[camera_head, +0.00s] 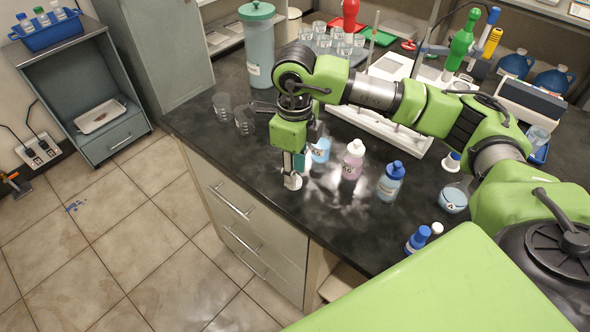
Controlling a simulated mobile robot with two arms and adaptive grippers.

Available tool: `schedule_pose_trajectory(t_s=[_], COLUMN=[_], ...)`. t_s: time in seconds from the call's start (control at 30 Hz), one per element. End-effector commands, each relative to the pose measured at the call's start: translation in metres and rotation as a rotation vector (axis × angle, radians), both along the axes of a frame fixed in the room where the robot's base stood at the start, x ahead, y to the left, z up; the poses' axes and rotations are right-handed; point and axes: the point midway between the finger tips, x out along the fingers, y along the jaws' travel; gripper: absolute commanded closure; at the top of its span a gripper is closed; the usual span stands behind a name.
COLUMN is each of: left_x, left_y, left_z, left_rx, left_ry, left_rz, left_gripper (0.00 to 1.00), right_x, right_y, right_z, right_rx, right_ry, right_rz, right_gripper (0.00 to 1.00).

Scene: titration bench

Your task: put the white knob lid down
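My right gripper (293,171) reaches over the black bench near its front edge, pointing down. The white knob lid (292,182) is at its fingertips, and the fingers look closed on its knob. The lid is at or just above the bench top; I cannot tell whether it touches. My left gripper is not in view.
A light-blue bottle (320,150), a pink bottle (354,160) and a blue-capped bottle (390,183) stand right of the gripper. Beakers (244,121) stand behind to the left. A labelled round vessel (453,198) is further right. The bench's front-left top is clear.

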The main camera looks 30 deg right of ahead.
Motion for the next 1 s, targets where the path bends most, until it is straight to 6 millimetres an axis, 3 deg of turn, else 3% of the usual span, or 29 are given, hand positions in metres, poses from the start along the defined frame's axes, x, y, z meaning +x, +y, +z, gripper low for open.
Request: schedule_pose_trajectory(t_s=[0.3,0.5,0.7,1.0], left_x=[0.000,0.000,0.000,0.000], left_y=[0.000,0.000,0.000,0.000], left_z=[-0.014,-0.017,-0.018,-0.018], left_rx=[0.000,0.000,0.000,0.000], left_ry=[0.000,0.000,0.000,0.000], left_rz=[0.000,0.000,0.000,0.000], left_gripper=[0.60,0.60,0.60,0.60], right_x=[0.002,0.001,0.001,0.001], right_y=[0.001,0.001,0.000,0.000], right_z=[0.067,0.101,0.114,0.114], right_rx=[0.001,0.001,0.000,0.000], right_ry=[-0.009,-0.006,-0.004,-0.002], right_rz=[0.001,0.001,0.001,0.001], right_gripper=[0.72,0.72,0.72,0.72])
